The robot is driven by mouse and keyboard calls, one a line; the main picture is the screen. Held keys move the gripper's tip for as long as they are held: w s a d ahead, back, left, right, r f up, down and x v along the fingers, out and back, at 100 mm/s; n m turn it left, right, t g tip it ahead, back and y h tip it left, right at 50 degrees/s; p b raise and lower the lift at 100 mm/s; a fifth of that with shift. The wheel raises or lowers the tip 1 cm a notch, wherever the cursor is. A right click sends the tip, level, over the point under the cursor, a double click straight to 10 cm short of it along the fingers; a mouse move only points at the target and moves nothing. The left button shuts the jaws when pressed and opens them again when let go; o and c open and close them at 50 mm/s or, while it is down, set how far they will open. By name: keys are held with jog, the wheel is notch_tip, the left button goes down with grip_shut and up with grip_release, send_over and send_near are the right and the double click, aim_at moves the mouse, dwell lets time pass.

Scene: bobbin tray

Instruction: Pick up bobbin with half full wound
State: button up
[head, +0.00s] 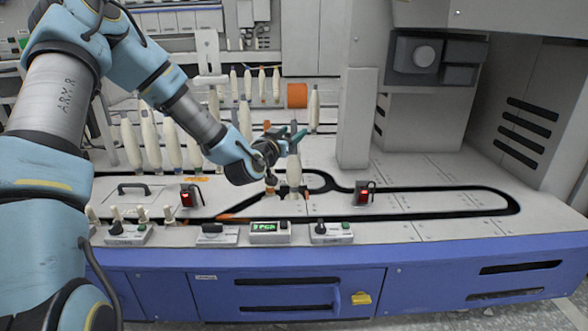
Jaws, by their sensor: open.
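A bobbin (293,172) with pale thread stands upright on the machine's track, in the middle of the head view. How full it is wound is hard to tell at this size. My gripper (292,136) has teal fingers and is open at the top of this bobbin. I cannot tell whether the fingers touch it or stand around its tip. Several other pale bobbins (171,143) stand upright in a row to the left, and smaller ones (247,84) stand in a row behind.
The black looped track (440,190) runs across the grey machine top. Red-lit sensor boxes (363,194) (187,196) stand beside it. A control box with a green display (268,230) sits at the front edge. A tall grey column (355,120) rises right of the bobbin. The right side is clear.

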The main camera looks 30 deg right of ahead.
jog(key=shift+x, duration=0.9)
jog(key=shift+c, duration=0.3)
grip_shut()
dwell(0.4)
